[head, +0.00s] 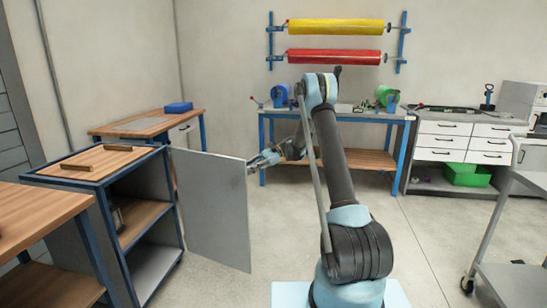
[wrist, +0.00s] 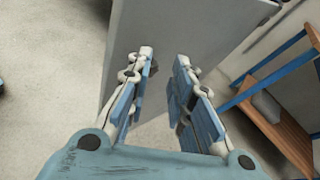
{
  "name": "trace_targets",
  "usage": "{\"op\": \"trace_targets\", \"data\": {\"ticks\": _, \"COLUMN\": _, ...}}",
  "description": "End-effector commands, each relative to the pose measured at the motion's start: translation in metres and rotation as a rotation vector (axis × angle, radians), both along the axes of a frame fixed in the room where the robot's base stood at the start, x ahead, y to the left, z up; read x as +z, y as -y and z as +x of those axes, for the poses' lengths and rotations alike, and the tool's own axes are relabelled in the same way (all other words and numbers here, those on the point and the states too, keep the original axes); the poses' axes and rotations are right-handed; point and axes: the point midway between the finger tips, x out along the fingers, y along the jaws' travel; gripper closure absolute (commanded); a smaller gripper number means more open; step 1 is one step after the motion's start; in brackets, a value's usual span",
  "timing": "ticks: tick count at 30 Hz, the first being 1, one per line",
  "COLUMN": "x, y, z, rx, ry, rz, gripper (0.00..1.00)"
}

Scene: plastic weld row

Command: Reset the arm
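My gripper (head: 252,165) is at the end of my raised, bent arm, close to the upper right edge of a grey door panel (head: 212,208). In the wrist view my gripper (wrist: 165,58) shows two blue fingers standing apart with nothing held between them. The panel (wrist: 200,30) fills the view beyond the fingertips. I cannot tell whether a fingertip touches it. The panel stands swung out from a blue-framed cabinet (head: 176,250) on the left, whose shelves are exposed.
A wooden workbench (head: 40,222) stands at the front left. A blue-legged bench (head: 350,160) is behind my arm, and a metal cart (head: 508,275) is at the right. The floor between is clear.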

Motion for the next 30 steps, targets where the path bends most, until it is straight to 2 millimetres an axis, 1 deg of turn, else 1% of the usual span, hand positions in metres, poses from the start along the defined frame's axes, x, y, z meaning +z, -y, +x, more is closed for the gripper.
{"op": "trace_targets", "data": {"ticks": 1, "x": 0.012, "y": 0.004, "z": -0.005, "rx": -0.001, "ry": 0.021, "rz": -0.011, "gripper": 0.79}}
{"op": "trace_targets", "data": {"ticks": 3, "x": 0.023, "y": 0.008, "z": -0.012, "rx": -0.002, "ry": 0.052, "rz": -0.027, "gripper": 0.79}}
{"op": "trace_targets", "data": {"ticks": 11, "x": 0.058, "y": 0.025, "z": -0.036, "rx": 0.003, "ry": 0.154, "rz": -0.081, "gripper": 0.79}}
{"op": "trace_targets", "data": {"ticks": 17, "x": 0.084, "y": 0.038, "z": -0.06, "rx": 0.016, "ry": 0.237, "rz": -0.128, "gripper": 0.79}}
{"op": "trace_targets", "data": {"ticks": 24, "x": 0.115, "y": 0.062, "z": -0.1, "rx": 0.04, "ry": 0.354, "rz": -0.198, "gripper": 0.79}}
{"op": "trace_targets", "data": {"ticks": 30, "x": 0.134, "y": 0.084, "z": -0.139, "rx": 0.073, "ry": 0.452, "rz": -0.262, "gripper": 0.79}}
